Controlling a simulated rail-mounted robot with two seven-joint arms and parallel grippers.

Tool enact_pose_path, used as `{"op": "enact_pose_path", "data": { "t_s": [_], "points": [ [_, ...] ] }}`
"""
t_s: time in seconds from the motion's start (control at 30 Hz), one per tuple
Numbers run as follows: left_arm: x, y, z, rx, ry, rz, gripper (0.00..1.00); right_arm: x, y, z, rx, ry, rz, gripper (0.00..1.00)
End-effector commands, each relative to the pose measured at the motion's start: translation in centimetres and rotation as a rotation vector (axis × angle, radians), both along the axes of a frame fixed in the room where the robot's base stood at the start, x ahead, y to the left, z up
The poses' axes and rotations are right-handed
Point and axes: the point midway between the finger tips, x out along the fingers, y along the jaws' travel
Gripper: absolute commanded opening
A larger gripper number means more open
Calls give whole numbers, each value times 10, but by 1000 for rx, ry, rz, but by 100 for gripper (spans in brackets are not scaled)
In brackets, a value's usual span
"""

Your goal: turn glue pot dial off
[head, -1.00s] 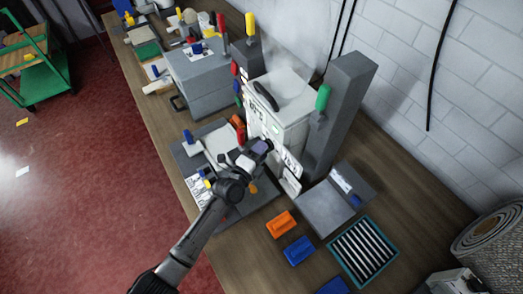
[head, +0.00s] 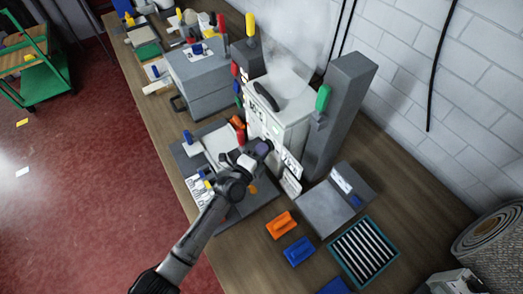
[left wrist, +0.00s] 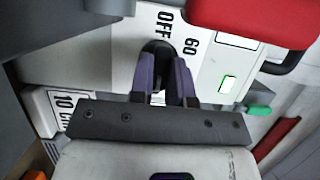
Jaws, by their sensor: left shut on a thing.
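The glue pot (head: 294,112) is a white box with a dark lid handle, standing on the bench near the wall. Its dial (left wrist: 157,47) is a dark knob on the white front panel in the left wrist view. The panel's OFF mark (left wrist: 166,17) sits just above the dial, and the 60 mark (left wrist: 190,46) is to its right. My left gripper (left wrist: 166,72) is shut on the dial, its purple fingers on both sides. It also shows against the pot's front in the head view (head: 264,147). The fingers hide much of the dial, so its exact setting is unclear. My right gripper is out of view.
A tall grey post (head: 338,112) stands right of the pot. A red part (left wrist: 255,18) lies close above the fingers in the wrist view. Orange (head: 281,225) and blue (head: 299,251) blocks and a slatted tray (head: 393,252) lie nearer on the bench.

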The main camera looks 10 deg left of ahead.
Motion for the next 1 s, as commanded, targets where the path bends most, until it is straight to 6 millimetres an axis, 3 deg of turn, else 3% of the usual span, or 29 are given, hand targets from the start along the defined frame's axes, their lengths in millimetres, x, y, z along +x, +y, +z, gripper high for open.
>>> {"op": "enact_pose_path", "data": {
  "t_s": [0.27, 0.6, 1.0],
  "points": [
    [0, 0, 4, -40, 50, 0, 0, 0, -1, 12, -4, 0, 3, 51],
    [0, 1, 5, -190, 242, 0, 0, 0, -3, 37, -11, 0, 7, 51],
    [1, 1, 4, -338, 426, 0, 0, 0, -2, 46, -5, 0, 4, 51]
  ]
}}
